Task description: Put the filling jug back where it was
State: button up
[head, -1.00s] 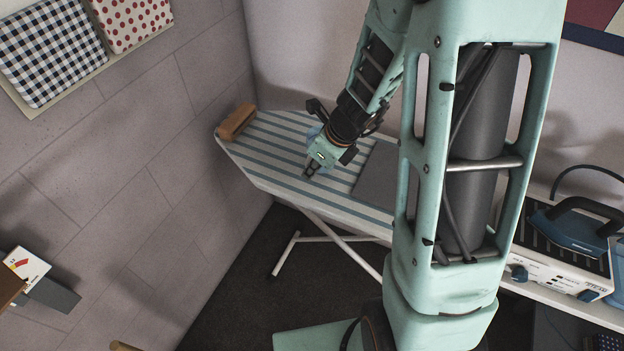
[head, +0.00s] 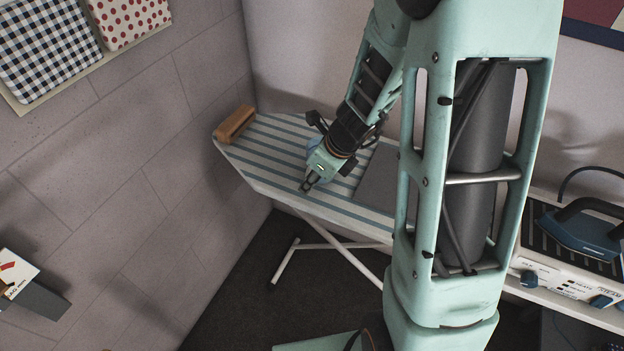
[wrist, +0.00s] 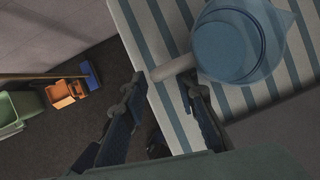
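The filling jug (wrist: 232,45) is translucent blue with a pale handle (wrist: 174,67). It stands on the striped ironing board (wrist: 160,30). In the head view only a bluish bit of it (head: 314,146) shows behind my gripper, which hides most of it. My gripper (wrist: 163,84) is open in the wrist view. The handle's end reaches into the space between the fingertips, nearer the right finger. I cannot tell whether that finger touches it. In the head view my gripper (head: 308,185) points down, low over the board's front edge.
A brown block (head: 235,123) lies at the board's left end. A grey pad (head: 377,178) lies right of my gripper. A steam iron (head: 585,235) stands on its station at the right. Orange and green bins (wrist: 66,92) stand on the floor.

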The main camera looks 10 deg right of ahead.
jog(key=shift+r, duration=0.3)
jog(key=p+v, duration=0.4)
jog(key=v, duration=0.7)
jog(key=shift+s+r, duration=0.2)
jog(key=shift+r, duration=0.05)
jog(key=shift+d, duration=0.15)
